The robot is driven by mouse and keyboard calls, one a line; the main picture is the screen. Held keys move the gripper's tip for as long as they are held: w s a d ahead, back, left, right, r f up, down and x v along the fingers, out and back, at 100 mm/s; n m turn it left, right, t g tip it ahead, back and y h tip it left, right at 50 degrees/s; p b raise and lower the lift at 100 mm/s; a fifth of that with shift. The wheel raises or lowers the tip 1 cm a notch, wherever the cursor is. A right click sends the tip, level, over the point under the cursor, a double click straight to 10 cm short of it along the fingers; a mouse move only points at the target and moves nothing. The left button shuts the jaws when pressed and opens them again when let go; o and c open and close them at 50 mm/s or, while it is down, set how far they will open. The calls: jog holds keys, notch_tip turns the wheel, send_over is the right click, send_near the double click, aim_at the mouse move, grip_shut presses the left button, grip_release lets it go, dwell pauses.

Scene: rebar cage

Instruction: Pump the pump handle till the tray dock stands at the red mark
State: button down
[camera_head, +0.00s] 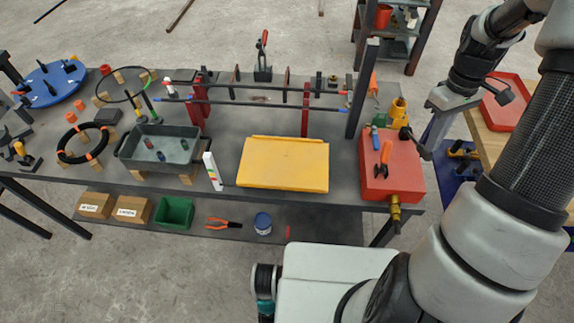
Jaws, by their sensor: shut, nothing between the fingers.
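A flat yellow platform (283,164), which looks like the tray dock, sits low on the grey bench. A white upright scale (212,170) with small coloured marks stands at its left; which mark is level with the platform is too small to tell. A red box (391,165) at the bench's right end looks like the pump. A short dark lever with a black knob (406,133), apparently the pump handle, is at its upper right. My gripper (430,146) is shut and empty, close beside this lever; I cannot tell if they touch.
A dark grey tray (128,152) with small bottles stands on wooden blocks at left. A red rack (305,110) with long bars is behind the platform. Pliers (383,160) lie on the red box. A brass fitting (395,210) juts from its front. A wooden table with a red tray (508,102) is at right.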

aim_at(429, 159)
dwell(0.4)
jog(key=shift+s+f+b, duration=0.35)
jog(key=shift+f+b, duration=0.1)
jog(key=shift+f, duration=0.3)
jog(key=shift+s+f+b, duration=0.3)
jog(key=shift+f+b, duration=0.1)
jog(key=shift+f, duration=0.1)
jog(key=shift+s+f+b, duration=0.25)
jog(key=shift+f+b, duration=0.15)
jog(key=shift+f, duration=0.4)
jog(key=shift+s+f+b, duration=0.2)
jog(key=shift+f+b, duration=0.25)
jog(key=shift+f, duration=0.1)
